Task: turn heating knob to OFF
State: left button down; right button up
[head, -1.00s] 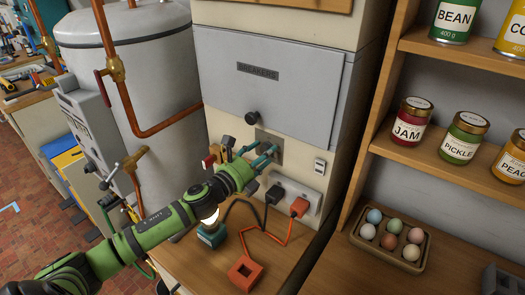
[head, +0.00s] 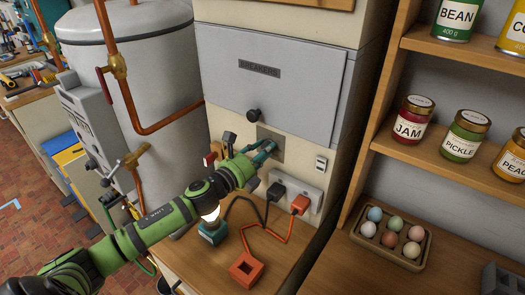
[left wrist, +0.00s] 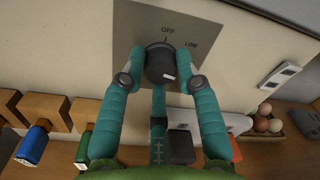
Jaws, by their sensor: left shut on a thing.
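The heating knob (left wrist: 160,62) is a round dark knob on a grey plate (left wrist: 128,22) in the left wrist view. The plate carries the words OFF above the knob and LOW to its upper right. A small white mark shows low on the knob's face, on the side away from OFF. My left gripper (head: 263,153) is at the wall plate (head: 276,141) in the head view. Its teal fingers are shut on the knob, one on each side, with a third finger below. In the head view the fingers hide the knob. My right gripper is not in view.
Below the plate, a socket strip (head: 299,184) holds a black plug (head: 276,191) and an orange plug (head: 299,204). The breaker cabinet (head: 268,95) is above. A red-and-brass valve (head: 213,156) is close left. An egg tray (head: 390,245) sits at right.

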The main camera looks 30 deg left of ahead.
pick_arm(q)
jog(key=shift+s+d+f+n, duration=0.1)
jog(key=shift+d+f+n, duration=0.1)
jog(key=shift+f+n, duration=0.15)
jog(key=n+p, duration=0.1)
jog(key=n, duration=0.5)
jog(key=n+p, duration=0.1)
jog(key=n, duration=0.6)
jog(key=r+n+p, duration=0.1)
jog(key=n, duration=0.5)
jog(key=shift+n+t+y, duration=0.35)
jog(key=shift+t+y, duration=0.05)
dwell(0.4)
jog(key=c, duration=0.9)
grip_release()
jog(key=shift+r, duration=0.1)
jog(key=shift+d, duration=0.1)
